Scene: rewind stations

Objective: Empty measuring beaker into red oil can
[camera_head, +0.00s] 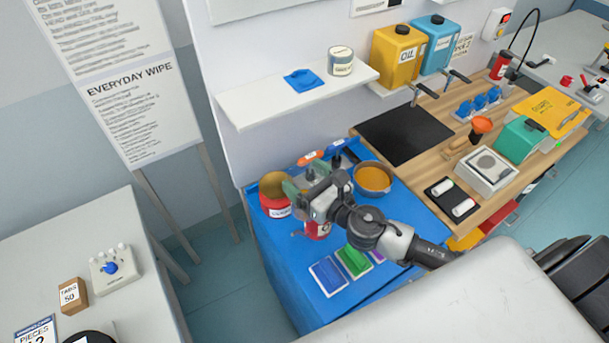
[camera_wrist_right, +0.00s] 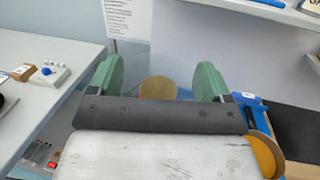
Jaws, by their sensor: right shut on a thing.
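My right gripper (camera_head: 302,188), with green finger pads, is over the blue mat. It is shut on a faint clear vessel (camera_head: 318,171), which looks like the measuring beaker. In the right wrist view the green fingers (camera_wrist_right: 157,80) stand apart with this see-through shape between them. Its contents and tilt are hard to tell. A red can (camera_head: 276,208) with a white label and a golden-brown round top stands left of the gripper. Another red labelled container (camera_head: 318,231) is partly hidden below the gripper. I cannot tell which is the oil can. My left gripper is out of view.
A round pan of orange-brown content (camera_head: 373,179) stands right of the gripper. Blue, green and purple pads lie at the mat's front. A white shelf (camera_head: 245,103) with a tin (camera_head: 340,61) is behind. Yellow (camera_head: 398,58) and blue (camera_head: 435,45) canisters stand at the back.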

